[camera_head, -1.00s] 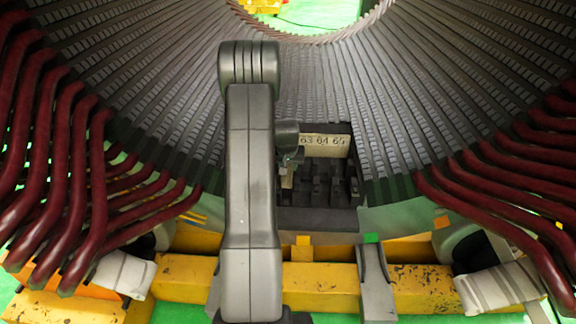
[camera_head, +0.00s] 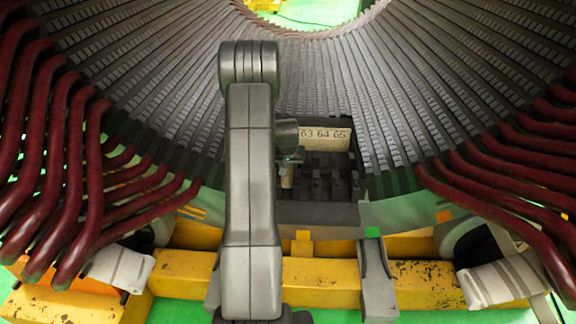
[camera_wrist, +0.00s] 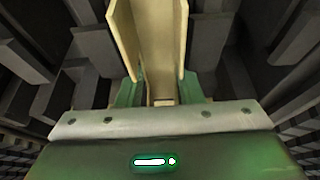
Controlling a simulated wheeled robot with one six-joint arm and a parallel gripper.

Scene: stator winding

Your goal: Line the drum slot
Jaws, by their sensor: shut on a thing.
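The drum (camera_head: 165,110) is a large grey slotted ring filling the head view, its slots running toward the round opening at the top. A pale label (camera_head: 326,139) reading 63 64 65 sits above a dark slotted block at its lower middle. My gripper (camera_wrist: 162,95) is shut on a cream U-shaped slot liner (camera_wrist: 150,45), which points away from it between dark ribs in the wrist view. Whether the liner touches a slot is hidden.
Dark red bent coil bars (camera_head: 80,190) stick out at the left, and more (camera_head: 495,185) at the right. A yellow beam (camera_head: 320,283) runs below the drum with grey supports. Dark ribs stand close on both sides in the wrist view.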

